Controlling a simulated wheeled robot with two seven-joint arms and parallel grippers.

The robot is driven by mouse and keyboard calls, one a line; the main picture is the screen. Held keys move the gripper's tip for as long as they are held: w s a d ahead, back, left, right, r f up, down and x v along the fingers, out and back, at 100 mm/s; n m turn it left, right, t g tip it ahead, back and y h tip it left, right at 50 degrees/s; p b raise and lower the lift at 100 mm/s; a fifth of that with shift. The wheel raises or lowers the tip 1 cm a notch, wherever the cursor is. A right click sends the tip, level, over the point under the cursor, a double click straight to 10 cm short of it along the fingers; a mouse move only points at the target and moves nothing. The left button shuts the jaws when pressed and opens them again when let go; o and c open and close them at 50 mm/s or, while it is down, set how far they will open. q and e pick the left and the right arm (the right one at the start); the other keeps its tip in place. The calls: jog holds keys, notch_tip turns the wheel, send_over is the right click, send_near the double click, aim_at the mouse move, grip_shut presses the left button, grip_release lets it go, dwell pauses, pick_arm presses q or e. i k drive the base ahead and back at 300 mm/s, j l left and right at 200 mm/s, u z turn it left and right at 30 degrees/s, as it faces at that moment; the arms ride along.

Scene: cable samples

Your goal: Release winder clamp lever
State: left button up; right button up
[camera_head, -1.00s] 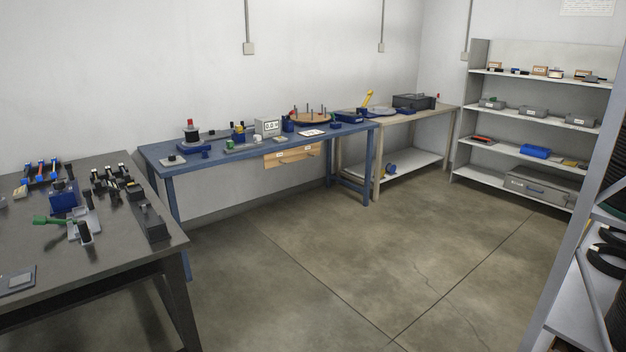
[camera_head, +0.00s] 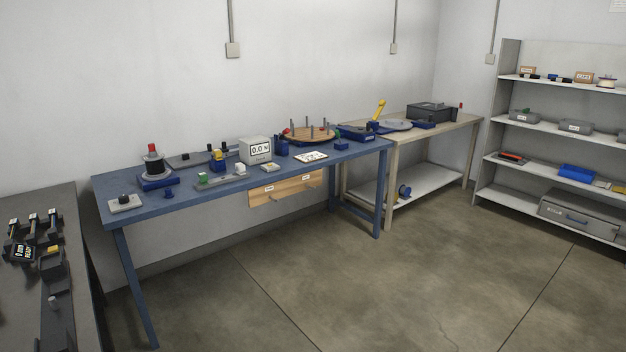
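No part marked as a winder clamp lever can be made out for sure at this distance. On the blue bench (camera_head: 118,188) a round wooden turntable (camera_head: 308,136) with upright grey pegs stands toward the right end. A blue device (camera_head: 357,133) sits just right of it. On the beige bench (camera_head: 466,122) a yellow lever (camera_head: 380,109) stands up, tilted, next to a flat grey disc (camera_head: 397,125). Neither of my grippers shows in the head view.
A dark table (camera_head: 75,260) with several small devices is close at the left. A white display box (camera_head: 255,150) stands mid-bench. Grey shelves (camera_head: 545,118) stand at the right. The concrete floor (camera_head: 370,290) ahead is clear.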

aim_at(287, 131)
jog(key=i, duration=2.4)
jog(key=u, duration=0.3)
jog(key=i+l+z, duration=0.4)
jog(key=i, duration=0.45)
jog(key=i+l+z, duration=0.25)
jog(key=i, duration=0.2)
